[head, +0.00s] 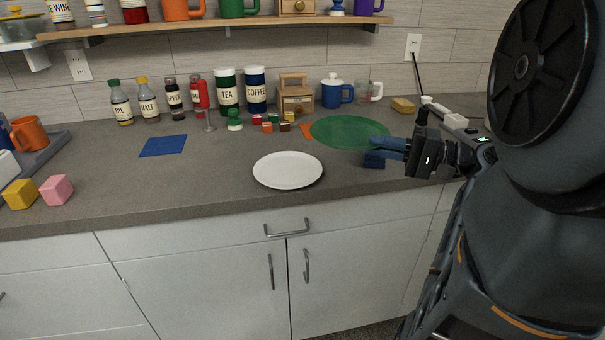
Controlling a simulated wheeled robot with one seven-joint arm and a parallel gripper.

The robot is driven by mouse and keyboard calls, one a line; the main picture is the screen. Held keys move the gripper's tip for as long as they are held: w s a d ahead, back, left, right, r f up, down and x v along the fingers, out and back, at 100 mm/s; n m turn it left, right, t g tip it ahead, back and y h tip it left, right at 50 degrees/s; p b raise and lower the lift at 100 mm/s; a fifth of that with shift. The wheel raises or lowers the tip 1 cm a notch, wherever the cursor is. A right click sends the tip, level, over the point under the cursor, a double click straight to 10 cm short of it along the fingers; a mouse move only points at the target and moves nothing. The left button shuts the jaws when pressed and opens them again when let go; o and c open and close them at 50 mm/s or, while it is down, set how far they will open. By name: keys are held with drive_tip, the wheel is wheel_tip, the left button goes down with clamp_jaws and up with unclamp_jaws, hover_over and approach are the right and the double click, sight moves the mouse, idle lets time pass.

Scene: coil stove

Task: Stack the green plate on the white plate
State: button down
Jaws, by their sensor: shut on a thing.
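The white plate (288,170) lies flat on the grey counter near its front edge, with nothing on it. The green plate (347,131) is behind it and to the right, roughly level. My gripper (376,145) reaches in from the right and is shut on the right front rim of the green plate. The fingers hide that part of the rim. I cannot tell whether the green plate touches the counter or is slightly above it.
Small coloured blocks (270,122) and an orange patch (306,131) are left of the green plate. Canisters (227,92) and bottles line the wall. A blue square (163,146) lies left; counter between it and the white plate is clear.

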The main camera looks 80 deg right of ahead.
drive_tip(key=shift+w+f+p, duration=0.65)
drive_tip(key=shift+w+f, duration=4.65)
drive_tip(key=shift+w, duration=0.2)
drive_tip(key=shift+f, duration=0.15)
drive_tip(key=c, duration=1.2)
unclamp_jaws()
